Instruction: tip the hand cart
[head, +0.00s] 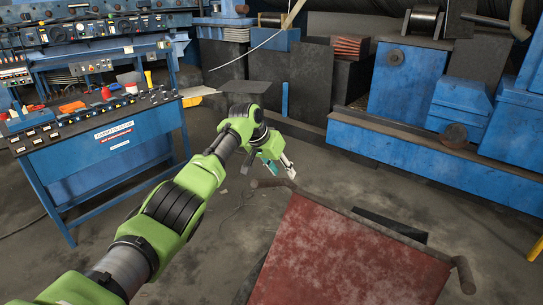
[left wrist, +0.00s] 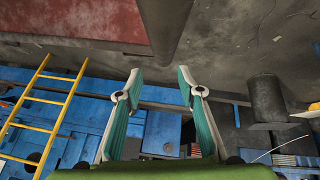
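The hand cart (head: 335,262) shows as a worn red panel at the bottom right of the head view. A dark grip stub (head: 270,182) juts from its upper left corner and another (head: 464,274) from its right corner. My left gripper (head: 281,175) is open just above the left stub. In the left wrist view, the cart's red panel (left wrist: 75,18) is at top left. A dark bar (left wrist: 166,28), apparently the stub, points down towards the gap between my open fingertips (left wrist: 159,78). I cannot tell whether they touch it. My right gripper is out of view.
A blue control desk (head: 100,150) stands at the left. A long blue machine base (head: 430,160) runs along the right and back. A yellow ladder (left wrist: 45,100) shows in the wrist view. Grey floor (head: 215,260) is bare left of the cart.

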